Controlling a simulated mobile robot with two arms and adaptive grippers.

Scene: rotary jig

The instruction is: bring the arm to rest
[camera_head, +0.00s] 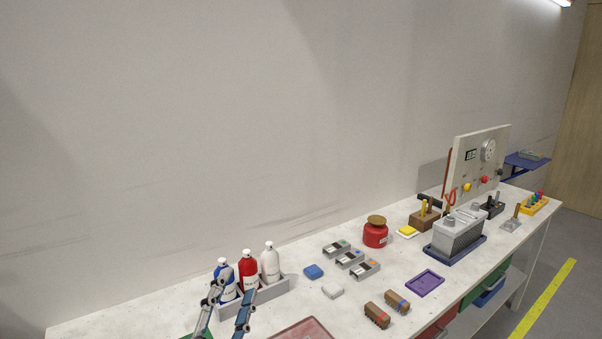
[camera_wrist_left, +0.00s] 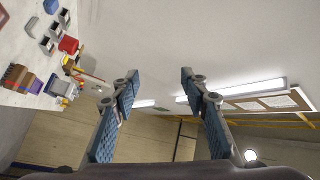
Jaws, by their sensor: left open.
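My left gripper (camera_head: 226,303) shows at the bottom left of the head view, in front of the bottle rack. Its two fingers are apart with nothing between them. In the left wrist view the gripper (camera_wrist_left: 158,90) is open and empty, with wall, ceiling lights and a door behind the fingers. In that view the bench and its items lie to the upper left, apart from the fingers. My right gripper is in neither view.
A grey rack (camera_head: 268,293) holds a blue, a red and a white bottle close to my left gripper. Along the white bench (camera_head: 300,302) stand a red pot (camera_head: 375,236), a grey box (camera_head: 458,236), a purple tray (camera_head: 425,283) and an upright panel (camera_head: 470,168). A reddish tray (camera_head: 303,330) lies at the front edge.

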